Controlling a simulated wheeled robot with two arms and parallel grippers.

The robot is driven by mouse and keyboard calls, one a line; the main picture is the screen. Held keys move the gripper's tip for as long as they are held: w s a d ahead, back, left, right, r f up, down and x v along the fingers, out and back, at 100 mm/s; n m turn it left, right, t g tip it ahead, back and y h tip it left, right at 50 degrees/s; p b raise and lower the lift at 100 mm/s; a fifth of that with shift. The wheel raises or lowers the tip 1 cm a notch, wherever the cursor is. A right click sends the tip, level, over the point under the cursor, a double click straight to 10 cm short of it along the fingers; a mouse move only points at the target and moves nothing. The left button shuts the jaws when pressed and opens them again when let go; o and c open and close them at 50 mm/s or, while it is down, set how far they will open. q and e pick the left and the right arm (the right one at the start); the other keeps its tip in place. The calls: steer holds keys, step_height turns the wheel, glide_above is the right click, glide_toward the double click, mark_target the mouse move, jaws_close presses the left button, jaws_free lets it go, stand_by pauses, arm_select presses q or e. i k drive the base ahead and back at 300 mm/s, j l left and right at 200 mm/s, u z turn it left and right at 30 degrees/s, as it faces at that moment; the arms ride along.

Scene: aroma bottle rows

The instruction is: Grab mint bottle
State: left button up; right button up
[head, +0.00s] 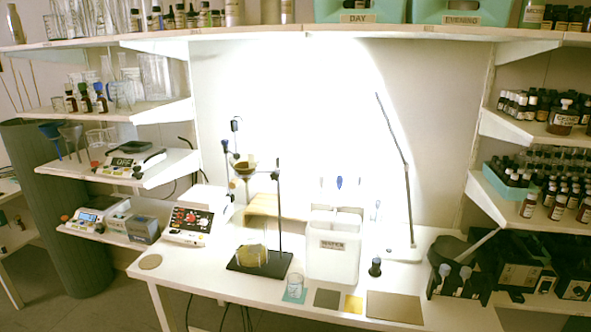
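No bottle can be told as the mint one, since the labels are too small to read. Many small dark bottles with white labels stand on the right shelves: a row on the upper one (519,104), and a group on the lower one with a front bottle (529,206). A larger brown bottle (563,118) stands at the front of the upper right shelf. A small dark bottle (375,267) stands alone on the white table. More small brown bottles (85,99) stand on the left shelf. Neither of my grippers is in view.
The white table (215,260) holds a ring stand (280,215), a white bin (333,250), a lamp (408,180) and a brown mat (394,307). Black devices (520,265) sit at the right. A teal rack (510,185) holds bottles. Shelf edges jut out on both sides.

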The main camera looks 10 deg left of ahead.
mark_target(87, 108)
steer(key=j, duration=5.45)
steer(key=i, duration=0.05)
